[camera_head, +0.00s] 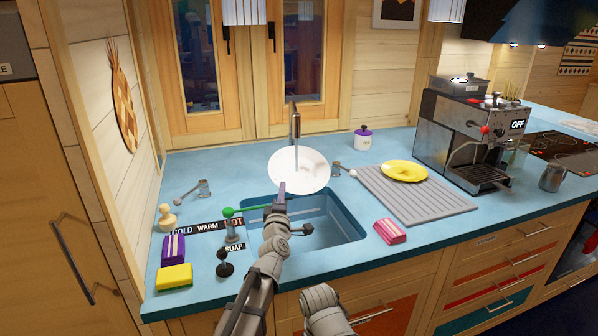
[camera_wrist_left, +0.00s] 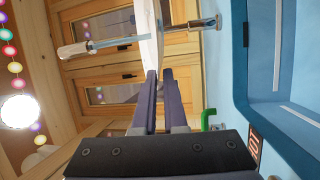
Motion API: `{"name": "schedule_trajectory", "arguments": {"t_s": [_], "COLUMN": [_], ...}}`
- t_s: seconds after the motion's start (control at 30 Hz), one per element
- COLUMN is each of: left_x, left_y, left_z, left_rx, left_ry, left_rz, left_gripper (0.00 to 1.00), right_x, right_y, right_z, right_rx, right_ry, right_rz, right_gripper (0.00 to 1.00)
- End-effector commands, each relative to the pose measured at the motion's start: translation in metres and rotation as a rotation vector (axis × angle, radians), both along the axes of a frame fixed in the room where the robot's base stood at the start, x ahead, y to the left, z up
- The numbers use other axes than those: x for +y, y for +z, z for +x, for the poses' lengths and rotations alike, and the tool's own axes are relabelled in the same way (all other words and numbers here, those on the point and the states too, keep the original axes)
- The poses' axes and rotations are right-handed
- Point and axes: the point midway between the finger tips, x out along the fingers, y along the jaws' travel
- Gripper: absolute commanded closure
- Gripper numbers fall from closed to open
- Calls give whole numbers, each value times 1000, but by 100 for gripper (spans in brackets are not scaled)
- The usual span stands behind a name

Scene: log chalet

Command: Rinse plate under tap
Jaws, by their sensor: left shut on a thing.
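The white plate (camera_head: 298,170) is tilted up above the back of the blue sink (camera_head: 345,222), below the tap (camera_head: 295,122). A thin pale stream seems to run from the spout to the plate's face. My left gripper (camera_head: 281,190) is shut on the plate's lower rim. In the left wrist view, the plate (camera_wrist_left: 148,35) shows nearly edge-on beyond the left gripper's fingers (camera_wrist_left: 160,75). A lever with a green knob (camera_head: 228,212) stands by the COLD, WARM, HOT label (camera_head: 207,227). My right gripper is not visible.
A yellow plate (camera_head: 404,171) lies on the grey drying rack (camera_head: 415,197). A coffee machine (camera_head: 455,145) stands back right.

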Motion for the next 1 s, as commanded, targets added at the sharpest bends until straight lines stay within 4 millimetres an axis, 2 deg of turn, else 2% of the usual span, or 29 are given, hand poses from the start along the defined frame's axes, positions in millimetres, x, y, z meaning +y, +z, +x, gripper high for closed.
{"name": "schedule_trajectory", "arguments": {"t_s": [1.0], "left_x": [-6], "left_y": [0], "left_z": [10], "left_rx": [-1], "left_ry": [1], "left_rz": [0], "left_gripper": [100], "right_x": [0], "right_y": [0], "right_z": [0], "right_rx": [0], "right_ry": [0], "right_rz": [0], "right_gripper": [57]}}
